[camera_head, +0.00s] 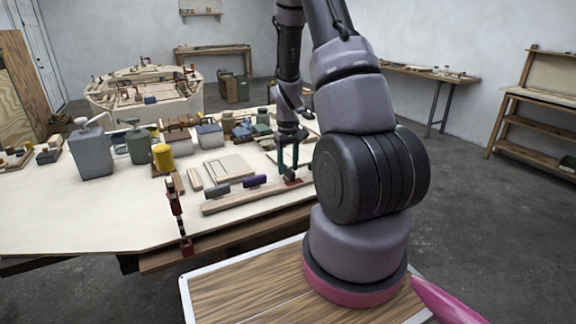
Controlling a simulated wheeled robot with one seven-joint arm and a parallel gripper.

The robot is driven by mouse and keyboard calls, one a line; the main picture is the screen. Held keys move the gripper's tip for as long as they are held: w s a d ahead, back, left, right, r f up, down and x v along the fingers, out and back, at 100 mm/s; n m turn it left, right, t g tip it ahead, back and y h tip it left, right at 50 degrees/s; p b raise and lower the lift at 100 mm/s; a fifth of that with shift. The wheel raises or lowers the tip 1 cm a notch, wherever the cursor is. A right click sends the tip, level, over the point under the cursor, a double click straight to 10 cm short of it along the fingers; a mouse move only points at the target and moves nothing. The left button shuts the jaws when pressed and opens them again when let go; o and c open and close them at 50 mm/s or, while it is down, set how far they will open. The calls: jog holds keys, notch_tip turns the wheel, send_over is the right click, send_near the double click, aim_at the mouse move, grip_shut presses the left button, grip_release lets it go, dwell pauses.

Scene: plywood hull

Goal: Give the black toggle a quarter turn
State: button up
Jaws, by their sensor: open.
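The plywood work table (120,225) has a long wooden rail (240,199) lying near its front edge. At the rail's right end, a small black toggle (290,175) shows on a red part, directly below my gripper. My gripper (289,168) points down with its fingers apart, one on each side of the toggle as seen from here. The picture is too small to tell whether the fingers touch it. The toggle's exact angle is also too small to read. Nothing shows held between the fingers.
A red clamp (176,205) stands at the front edge. Grey cans (92,152), a yellow cylinder (163,158) and wooden pieces crowd the table behind. The front left tabletop is clear.

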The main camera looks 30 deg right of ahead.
jog(key=shift+c, duration=0.3)
grip_shut()
